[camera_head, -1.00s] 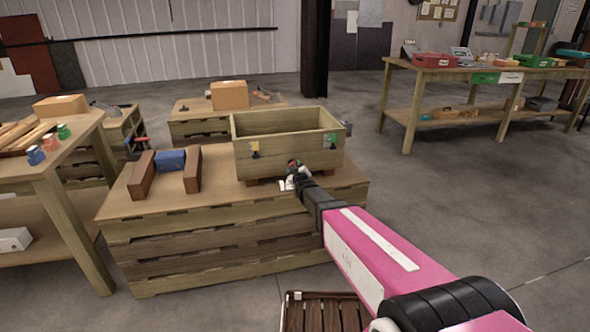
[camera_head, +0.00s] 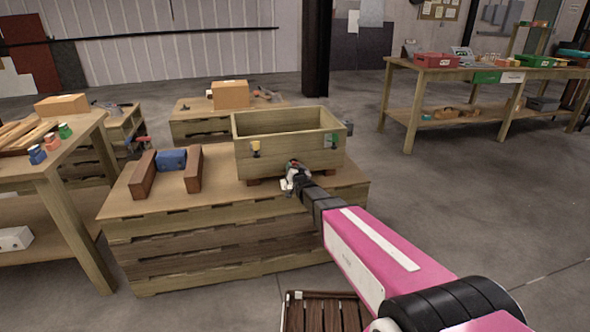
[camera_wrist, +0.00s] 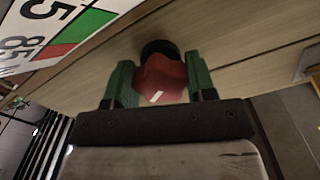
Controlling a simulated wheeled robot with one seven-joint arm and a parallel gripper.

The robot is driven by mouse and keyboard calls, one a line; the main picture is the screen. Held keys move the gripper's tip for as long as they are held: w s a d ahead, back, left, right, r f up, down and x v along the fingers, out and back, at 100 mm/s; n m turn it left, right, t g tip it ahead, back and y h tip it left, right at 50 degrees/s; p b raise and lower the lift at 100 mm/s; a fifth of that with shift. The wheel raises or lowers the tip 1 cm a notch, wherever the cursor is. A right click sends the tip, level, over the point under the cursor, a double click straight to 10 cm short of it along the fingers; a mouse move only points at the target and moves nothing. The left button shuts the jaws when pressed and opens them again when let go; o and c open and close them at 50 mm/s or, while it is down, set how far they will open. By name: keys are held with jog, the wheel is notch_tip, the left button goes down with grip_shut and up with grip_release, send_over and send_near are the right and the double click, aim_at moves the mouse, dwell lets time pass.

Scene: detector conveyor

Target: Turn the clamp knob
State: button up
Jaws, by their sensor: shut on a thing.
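The red clamp knob (camera_wrist: 161,80) sits in front of a dark round base on a pale wooden wall in the wrist view. My gripper (camera_wrist: 160,82) has its two green fingers on either side of the knob and is shut on it. In the head view my gripper (camera_head: 292,170) is at the lower front of the open wooden box (camera_head: 289,151). There the gripper and wrist hide most of the knob.
The box stands on a wooden pallet stack (camera_head: 200,235). Two brown blocks (camera_head: 143,175) flank a blue item (camera_head: 172,160) on its left. A workbench (camera_head: 60,160) stands at left. A marked plate (camera_wrist: 50,30) is near the knob. Open floor lies right.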

jog(key=shift+m, duration=1.3)
jog(key=o, duration=0.9)
jog(key=v, duration=1.1)
jog(key=shift+a, duration=0.1)
